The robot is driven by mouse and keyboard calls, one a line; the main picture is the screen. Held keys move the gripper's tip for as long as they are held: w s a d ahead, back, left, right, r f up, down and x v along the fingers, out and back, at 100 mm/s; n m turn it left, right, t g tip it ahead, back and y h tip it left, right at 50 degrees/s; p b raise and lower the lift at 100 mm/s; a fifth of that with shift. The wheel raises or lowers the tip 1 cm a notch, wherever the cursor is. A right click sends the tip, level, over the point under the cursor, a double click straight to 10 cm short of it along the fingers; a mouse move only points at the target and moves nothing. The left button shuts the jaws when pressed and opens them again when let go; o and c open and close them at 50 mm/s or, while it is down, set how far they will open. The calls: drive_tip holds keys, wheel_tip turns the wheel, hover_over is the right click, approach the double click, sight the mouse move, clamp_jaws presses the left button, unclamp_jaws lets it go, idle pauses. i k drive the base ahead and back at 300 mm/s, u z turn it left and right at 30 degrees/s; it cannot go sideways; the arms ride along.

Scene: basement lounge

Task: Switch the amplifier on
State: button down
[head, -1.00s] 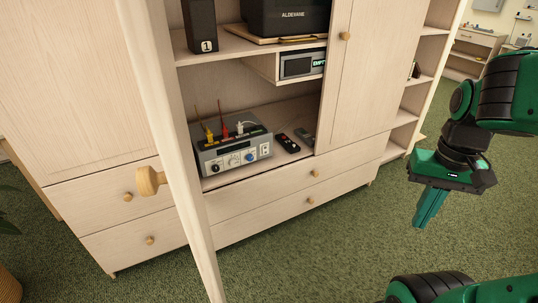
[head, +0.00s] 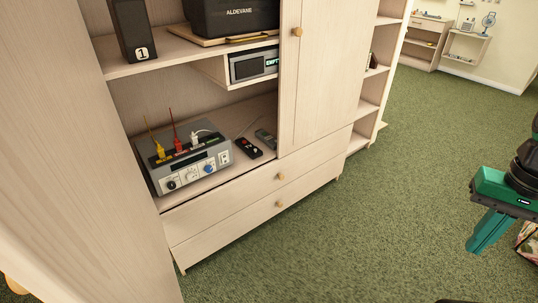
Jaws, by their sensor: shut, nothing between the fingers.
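The amplifier (head: 184,163) is a grey box with knobs on its front, on the low shelf of the open cabinet at left. A blue knob (head: 208,169) and a dark knob (head: 171,185) show on its front. Yellow, red and white plugs (head: 177,144) stand on its top. Whether it is on cannot be told. My gripper (head: 478,250) is shut and empty at the right edge, pointing down over the carpet, well apart from the amplifier.
An open cabinet door (head: 80,150) stands at near left. Two remotes (head: 249,147) lie right of the amplifier. Drawers (head: 235,215) lie below. Green carpet (head: 400,180) is free between cabinet and gripper.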

sight(224, 158)
drive_tip(key=z, duration=0.35)
drive_tip(key=i, duration=1.45)
drive_tip(key=u, duration=1.55)
